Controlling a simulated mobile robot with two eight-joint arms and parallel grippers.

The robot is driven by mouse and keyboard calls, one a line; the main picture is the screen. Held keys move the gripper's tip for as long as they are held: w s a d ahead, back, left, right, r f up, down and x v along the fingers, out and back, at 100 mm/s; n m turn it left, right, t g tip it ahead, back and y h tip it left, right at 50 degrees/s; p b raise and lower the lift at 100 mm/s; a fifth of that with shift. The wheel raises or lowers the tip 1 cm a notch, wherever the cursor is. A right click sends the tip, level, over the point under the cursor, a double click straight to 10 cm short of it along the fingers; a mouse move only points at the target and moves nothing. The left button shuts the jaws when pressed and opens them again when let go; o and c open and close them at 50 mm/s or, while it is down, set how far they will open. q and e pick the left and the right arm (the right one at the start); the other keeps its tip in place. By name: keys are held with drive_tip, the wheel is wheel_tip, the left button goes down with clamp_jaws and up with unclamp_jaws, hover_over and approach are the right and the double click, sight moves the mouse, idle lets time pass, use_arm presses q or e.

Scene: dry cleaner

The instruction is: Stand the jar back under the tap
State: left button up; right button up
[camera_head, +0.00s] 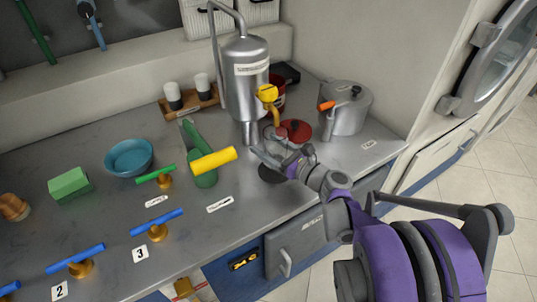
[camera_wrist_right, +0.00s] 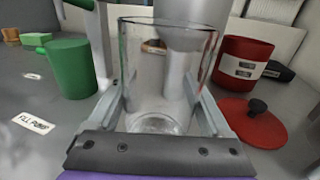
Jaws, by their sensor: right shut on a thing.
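My right gripper (camera_head: 279,150) is shut on a clear glass jar. In the right wrist view the upright, empty-looking jar (camera_wrist_right: 152,75) is between the two fingers of that gripper (camera_wrist_right: 160,108). In the head view the jar is hard to make out behind the gripper. The tap (camera_head: 268,94) is yellow, on the front of a steel tank (camera_head: 245,75), its spout pointing down just above and behind the gripper. I cannot tell whether the jar touches the bench. My left gripper is not in view.
A dark round patch (camera_head: 272,174) lies on the bench below the gripper. A red lid (camera_head: 296,129) and steel pot (camera_head: 347,108) are to the right. A red canister (camera_wrist_right: 244,64) stands behind.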

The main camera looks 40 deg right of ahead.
sight(269, 154)
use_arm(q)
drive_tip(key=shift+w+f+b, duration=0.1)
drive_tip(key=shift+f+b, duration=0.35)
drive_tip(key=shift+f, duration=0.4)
use_arm(e)
wheel_tip(269, 154, down, 3)
drive_tip(key=shift+f, duration=0.15)
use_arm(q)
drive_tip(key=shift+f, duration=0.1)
use_arm(e)
drive_tip(key=shift+s+f, duration=0.1)
drive_tip(key=o, duration=1.4)
drive_tip(key=shift+f, duration=0.1)
drive_tip(key=shift+o, duration=0.2)
drive_tip(key=shift+r, duration=0.3)
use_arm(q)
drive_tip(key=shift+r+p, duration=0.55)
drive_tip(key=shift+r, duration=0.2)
use_arm(e)
drive_tip(key=s, duration=0.4)
drive_tip(key=s+d, duration=0.1)
drive_tip(key=s, duration=0.3)
drive_tip(key=s+d, duration=0.1)
drive_tip(key=s, duration=0.2)
drive_tip(key=shift+s+f, duration=0.1)
drive_tip(key=shift+s, duration=0.3)
